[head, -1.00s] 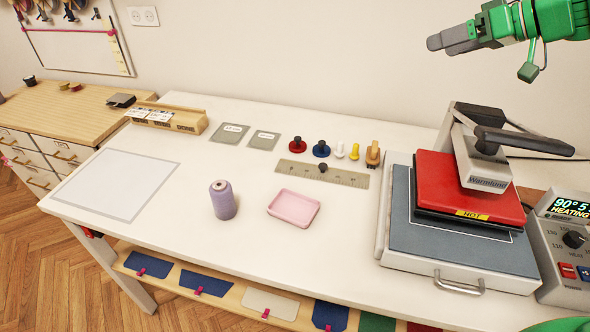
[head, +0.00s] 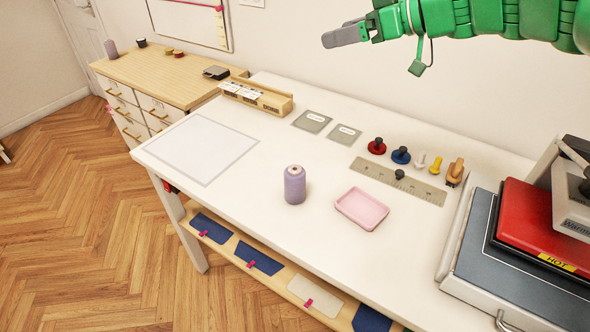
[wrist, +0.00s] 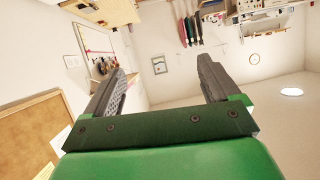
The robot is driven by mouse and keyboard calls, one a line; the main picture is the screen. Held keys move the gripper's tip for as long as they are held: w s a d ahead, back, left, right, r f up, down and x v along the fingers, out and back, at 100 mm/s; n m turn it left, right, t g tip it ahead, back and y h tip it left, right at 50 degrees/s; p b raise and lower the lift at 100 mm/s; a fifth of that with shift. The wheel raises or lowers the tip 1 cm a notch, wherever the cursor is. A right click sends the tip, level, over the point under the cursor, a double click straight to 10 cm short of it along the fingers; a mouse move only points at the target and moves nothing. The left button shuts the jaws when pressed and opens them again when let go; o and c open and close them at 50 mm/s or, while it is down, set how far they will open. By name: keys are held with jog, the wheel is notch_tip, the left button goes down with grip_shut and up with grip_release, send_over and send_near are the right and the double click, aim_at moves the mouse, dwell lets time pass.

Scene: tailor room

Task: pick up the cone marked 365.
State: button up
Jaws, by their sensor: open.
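A lavender thread cone (head: 295,185) stands upright on the white table, left of a pink tray. No number can be read on it. Another purple cone (head: 112,49) stands far off on the wooden cabinet at the back left, too small to read. My gripper (head: 343,37) is high above the back of the table, well away from both cones. In the wrist view my gripper (wrist: 160,85) is open, with nothing between its fingers. The wrist view looks across the room, and I make out no cone there.
A pink tray (head: 361,208) sits right of the near cone. A heat press (head: 520,235) marked HOT stands at the right. A ruler (head: 410,188), coloured knobs and a wooden card holder (head: 257,97) lie along the back. The wooden cabinet (head: 165,70) adjoins the table; floor is open at left.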

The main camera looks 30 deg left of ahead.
jog(key=n+g, duration=0.1)
jog(key=n, duration=0.1)
send_over(304, 171)
notch_tip(304, 171, down, 35)
jog(key=shift+f, duration=0.1)
jog(key=shift+x, duration=2.45)
jog(key=shift+s, duration=0.1)
jog(key=shift+c, duration=0.3)
jog(key=c, duration=1.1)
